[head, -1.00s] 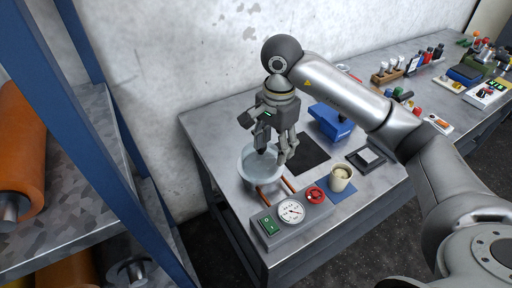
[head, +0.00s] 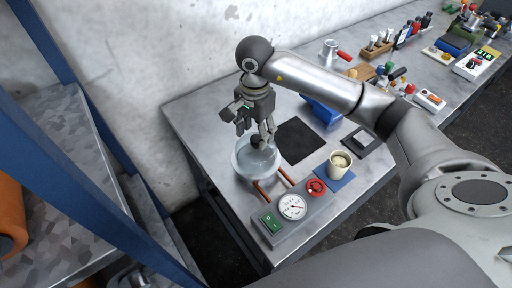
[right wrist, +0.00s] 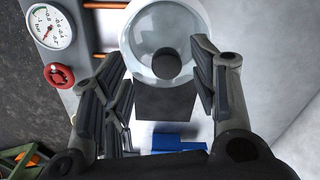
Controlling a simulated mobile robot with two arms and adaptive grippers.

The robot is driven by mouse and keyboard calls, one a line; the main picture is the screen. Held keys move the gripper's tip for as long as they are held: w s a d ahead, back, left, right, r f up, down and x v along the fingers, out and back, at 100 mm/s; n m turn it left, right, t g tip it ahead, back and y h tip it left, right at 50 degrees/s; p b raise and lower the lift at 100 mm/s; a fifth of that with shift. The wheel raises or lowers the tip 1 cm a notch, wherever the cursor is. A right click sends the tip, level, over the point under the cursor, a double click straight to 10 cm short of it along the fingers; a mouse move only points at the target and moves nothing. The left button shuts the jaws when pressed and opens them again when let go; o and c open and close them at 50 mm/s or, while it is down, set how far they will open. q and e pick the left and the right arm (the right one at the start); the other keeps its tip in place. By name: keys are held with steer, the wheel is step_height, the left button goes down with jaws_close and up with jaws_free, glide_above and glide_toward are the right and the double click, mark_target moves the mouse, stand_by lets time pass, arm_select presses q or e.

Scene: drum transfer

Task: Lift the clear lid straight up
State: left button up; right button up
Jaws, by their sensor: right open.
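The clear lid (head: 246,160) is a round, see-through dome with a dark knob (head: 257,142) on top. It sits at the left end of the metal bench, beside the gauge box. My right gripper (head: 254,132) is above it, pointing down. In the right wrist view, the clear lid (right wrist: 143,45) and its dark knob (right wrist: 167,63) show between the open fingers of the right gripper (right wrist: 158,65). The fingers stand apart from the knob on both sides. The lid's lower rim is hard to make out. My left gripper is not in view.
The gauge box (head: 273,240) with a green switch and red knob stands in front, joined by copper pipes (head: 263,190). A black mat (head: 301,141), a cream cup (head: 339,165) and a blue box (head: 322,112) lie to the right. A blue-posted shelf (head: 100,110) stands left.

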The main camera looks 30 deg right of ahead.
mark_target(255, 138)
steer(key=shift+w+f+p, duration=0.15)
steer(key=shift+f+p, duration=0.15)
steer(key=shift+f, duration=0.05)
steer(key=f, duration=0.1)
steer(key=f+p, duration=0.2)
steer(key=shift+w+d, duration=0.2)
steer(key=shift+d, duration=0.1)
steer(key=shift+f, duration=0.4)
steer(key=shift+w+f, duration=0.1)
steer(key=shift+f, duration=0.2)
steer(key=shift+c, duration=0.6)
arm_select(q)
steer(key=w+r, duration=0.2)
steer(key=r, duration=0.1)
arm_select(e)
steer(key=shift+r, duration=0.1)
jaws_close()
